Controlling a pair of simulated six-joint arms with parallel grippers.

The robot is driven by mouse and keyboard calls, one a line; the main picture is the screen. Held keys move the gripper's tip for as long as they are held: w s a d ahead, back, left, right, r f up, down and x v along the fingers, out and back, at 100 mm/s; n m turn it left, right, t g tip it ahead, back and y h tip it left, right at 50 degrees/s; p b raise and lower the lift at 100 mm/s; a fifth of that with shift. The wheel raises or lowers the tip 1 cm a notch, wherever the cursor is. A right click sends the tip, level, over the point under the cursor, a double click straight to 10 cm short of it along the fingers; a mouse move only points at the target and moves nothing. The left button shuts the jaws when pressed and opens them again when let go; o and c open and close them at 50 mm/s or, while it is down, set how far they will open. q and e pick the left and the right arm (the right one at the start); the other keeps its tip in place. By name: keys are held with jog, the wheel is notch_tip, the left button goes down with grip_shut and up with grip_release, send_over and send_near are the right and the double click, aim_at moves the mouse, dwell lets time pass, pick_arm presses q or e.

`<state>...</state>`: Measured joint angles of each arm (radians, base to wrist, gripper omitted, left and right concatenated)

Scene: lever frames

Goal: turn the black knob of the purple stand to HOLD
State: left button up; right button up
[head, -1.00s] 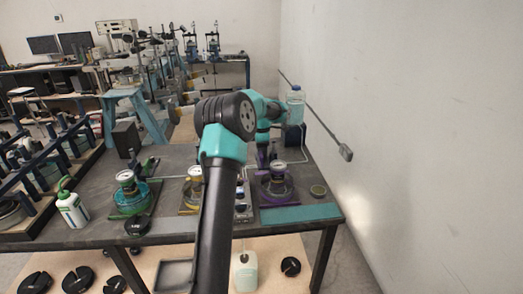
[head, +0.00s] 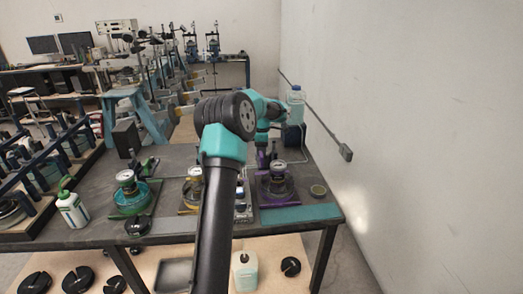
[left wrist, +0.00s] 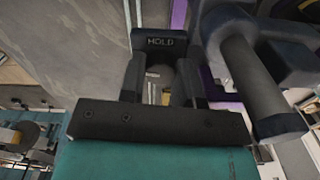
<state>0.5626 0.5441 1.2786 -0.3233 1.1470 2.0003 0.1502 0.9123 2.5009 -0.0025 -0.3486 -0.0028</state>
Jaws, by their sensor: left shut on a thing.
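The purple stand (head: 263,179) is at the right of the bench in the head view, with a round gauge on its base. My left gripper (head: 263,163) reaches down to its upper part, and the arm hides some of the stand. In the left wrist view my left gripper (left wrist: 160,78) is shut on the black knob, which is mostly hidden between and behind the fingers. A dark block lettered HOLD (left wrist: 160,42) shows just beyond the fingertips. A purple edge of the stand shows beside it. The knob's pointing direction cannot be told. My right gripper is not in view.
A yellow stand (head: 190,197) and a green stand (head: 131,199) stand to the left on the bench. A clear bottle (head: 295,105) is behind the arm. A dark cylinder (left wrist: 252,75) is close to the right of my fingers. A wall borders the right.

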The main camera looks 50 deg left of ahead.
pick_arm(q)
jog(key=m, duration=1.3)
jog(key=shift+m, duration=0.3)
dwell(0.3)
jog(key=o, duration=0.6)
jog(key=shift+o, duration=0.2)
notch_tip(320, 180, up, 18)
jog(key=shift+f, duration=0.25)
dwell(0.4)
